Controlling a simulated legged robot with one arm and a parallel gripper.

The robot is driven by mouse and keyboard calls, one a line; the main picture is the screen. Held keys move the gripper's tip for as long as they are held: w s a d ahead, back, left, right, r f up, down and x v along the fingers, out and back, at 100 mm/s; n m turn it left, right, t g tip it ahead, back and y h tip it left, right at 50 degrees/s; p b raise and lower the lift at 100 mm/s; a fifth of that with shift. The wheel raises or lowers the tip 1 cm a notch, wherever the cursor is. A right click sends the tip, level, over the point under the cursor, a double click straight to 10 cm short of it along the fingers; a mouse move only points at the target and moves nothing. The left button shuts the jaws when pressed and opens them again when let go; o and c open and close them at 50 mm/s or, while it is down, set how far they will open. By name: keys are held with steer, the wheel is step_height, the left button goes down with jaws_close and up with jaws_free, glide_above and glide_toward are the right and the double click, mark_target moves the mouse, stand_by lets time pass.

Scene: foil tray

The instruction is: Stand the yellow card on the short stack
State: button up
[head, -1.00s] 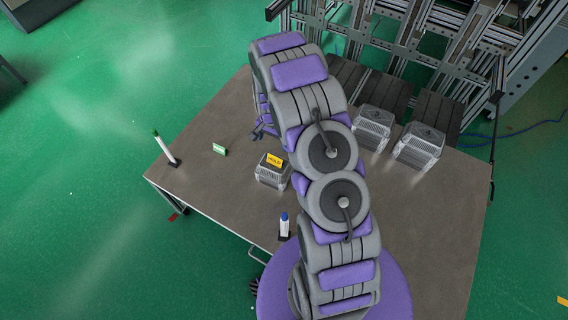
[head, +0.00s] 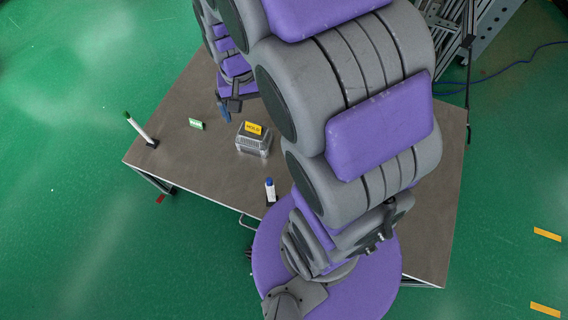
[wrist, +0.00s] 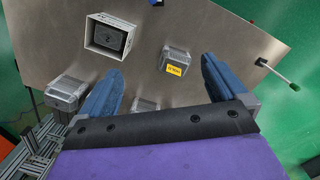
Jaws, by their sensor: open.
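The yellow card (head: 253,128) is on top of a clear ribbed stack (head: 254,146), toward its back edge in the head view. The card (wrist: 174,69) and that stack (wrist: 174,53) also show in the wrist view, between the fingertips in the picture. I cannot tell how upright the card is. My gripper (head: 229,109) is open and empty, behind and left of the card in the head view. Its two blue fingers (wrist: 163,64) are spread apart in the wrist view. Which stack is the short one is not clear from these frames.
A blue-tipped marker (head: 270,190) stands in front. The wrist view shows other stacks (wrist: 65,92) (wrist: 145,104) and a square dark-topped box (wrist: 108,36). The left tabletop has free room.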

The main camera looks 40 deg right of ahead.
steer(key=s+a+r+n, duration=0.2)
steer(key=s+r, duration=0.1)
steer(key=s, duration=0.7)
steer(key=s+a+r+n, duration=0.1)
steer(key=s+r+n, duration=0.2)
steer(key=s, duration=0.7)
steer(key=shift+a+r+g, duration=0.3)
steer(key=shift+a+g, duration=0.05)
steer(key=shift+g, duration=0.05)
steer(key=shift+w, duration=0.1)
stand_by(1.0)
